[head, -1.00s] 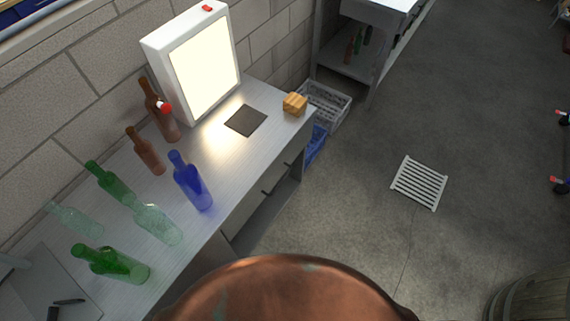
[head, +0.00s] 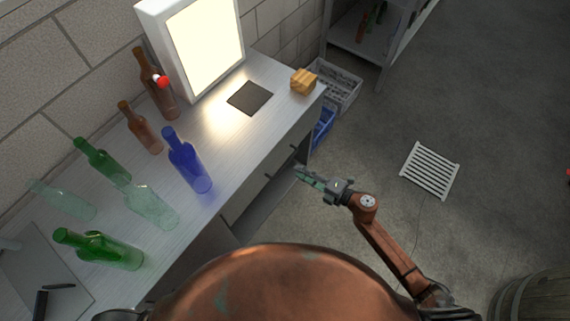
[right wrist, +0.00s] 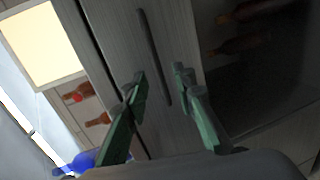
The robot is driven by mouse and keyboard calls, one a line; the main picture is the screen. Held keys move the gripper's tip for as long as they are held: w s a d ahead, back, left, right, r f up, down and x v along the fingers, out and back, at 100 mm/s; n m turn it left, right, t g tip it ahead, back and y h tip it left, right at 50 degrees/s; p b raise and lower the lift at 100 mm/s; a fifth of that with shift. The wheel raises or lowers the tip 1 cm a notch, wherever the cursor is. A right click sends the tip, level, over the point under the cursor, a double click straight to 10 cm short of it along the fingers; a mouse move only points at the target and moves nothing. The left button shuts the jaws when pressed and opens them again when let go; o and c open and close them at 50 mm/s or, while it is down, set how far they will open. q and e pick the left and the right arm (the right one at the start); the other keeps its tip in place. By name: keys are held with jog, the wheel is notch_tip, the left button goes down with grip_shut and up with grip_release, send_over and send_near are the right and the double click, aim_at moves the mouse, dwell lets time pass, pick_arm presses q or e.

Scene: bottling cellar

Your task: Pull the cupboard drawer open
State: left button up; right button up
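The cupboard drawer sits under the front edge of the workbench, and its front (head: 243,199) looks closed in the head view. In the right wrist view the grey drawer front (right wrist: 118,32) fills the middle, with a long dark bar handle (right wrist: 153,55) on it. My right gripper (head: 300,174) is in front of the drawer fronts, beside the bench. Its two green fingers (right wrist: 161,80) are apart, with the handle between them in the picture. I see no contact, and the remaining gap is hard to judge. My left gripper is not in view.
The workbench (head: 222,128) carries several bottles, a lit light box (head: 203,48) and a wooden block (head: 303,82). Crates (head: 337,88) stand past its far end. Brown bottles (right wrist: 243,46) lie in a dark space beside the drawer.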

aim_at(285, 164)
jog(key=x, duration=0.2)
jog(key=b+x, duration=0.1)
jog(key=x, duration=0.5)
jog(key=shift+s+a+r, duration=0.2)
jog(key=shift+r, duration=0.1)
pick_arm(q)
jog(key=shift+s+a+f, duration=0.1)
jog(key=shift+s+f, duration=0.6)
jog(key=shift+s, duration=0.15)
pick_arm(e)
grip_shut()
